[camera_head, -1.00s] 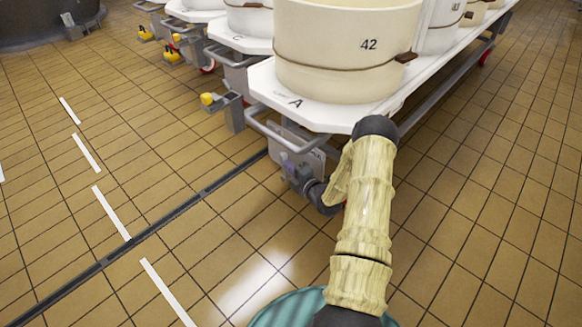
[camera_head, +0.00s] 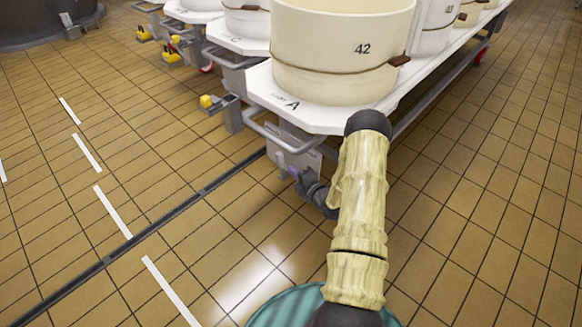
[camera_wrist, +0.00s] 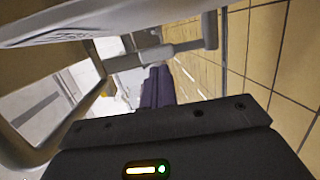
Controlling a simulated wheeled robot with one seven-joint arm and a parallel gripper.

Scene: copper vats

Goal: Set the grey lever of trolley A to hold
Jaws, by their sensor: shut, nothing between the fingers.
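Trolley A (camera_head: 318,118) has a white top marked A and carries a cream vat numbered 42 (camera_head: 340,50). A grey handle rail (camera_head: 268,130) and a pale plate (camera_head: 290,140) are under its front edge. My gripper (camera_head: 287,172) is low in front of this plate, partly hidden by my arm. In the wrist view its purple fingers (camera_wrist: 157,86) are together and empty. Just beyond them a grey bar (camera_wrist: 165,52) crosses with a short end piece. I cannot tell whether this bar is the grey lever. No lever is clearly visible in the head view.
Trolley C (camera_head: 240,45) stands left of trolley A. More trolleys are at the back. A dark floor channel (camera_head: 150,222) runs in front. The tiled floor left and right is clear.

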